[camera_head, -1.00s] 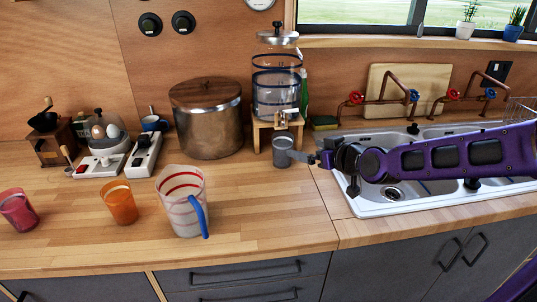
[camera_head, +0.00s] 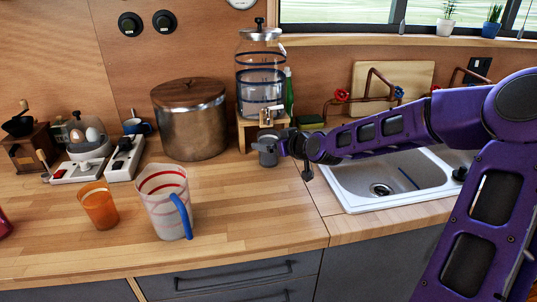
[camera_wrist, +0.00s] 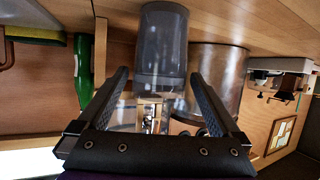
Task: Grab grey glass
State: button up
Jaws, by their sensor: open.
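The grey glass (camera_head: 268,155) stands on the wooden counter in front of the water dispenser, left of the sink. In the wrist view the grey glass (camera_wrist: 162,42) shows large, ahead of my fingers. My gripper (camera_head: 281,147) is at the right side of the glass in the head view, hiding part of it. In the wrist view my gripper (camera_wrist: 160,76) is open, with one finger on each side of the glass's near end. I cannot tell whether a finger touches it.
The water dispenser (camera_head: 261,75) on its wooden stand (camera_head: 245,134) is close behind the glass. A large metal pot (camera_head: 190,128) stands to the left. A measuring jug (camera_head: 162,205) and an orange cup (camera_head: 98,206) are nearer the front. The sink (camera_head: 350,192) is at right.

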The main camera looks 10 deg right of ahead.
jog(key=b+x, duration=0.1)
jog(key=x, duration=0.4)
jog(key=shift+f, duration=0.1)
grip_shut()
dwell(0.4)
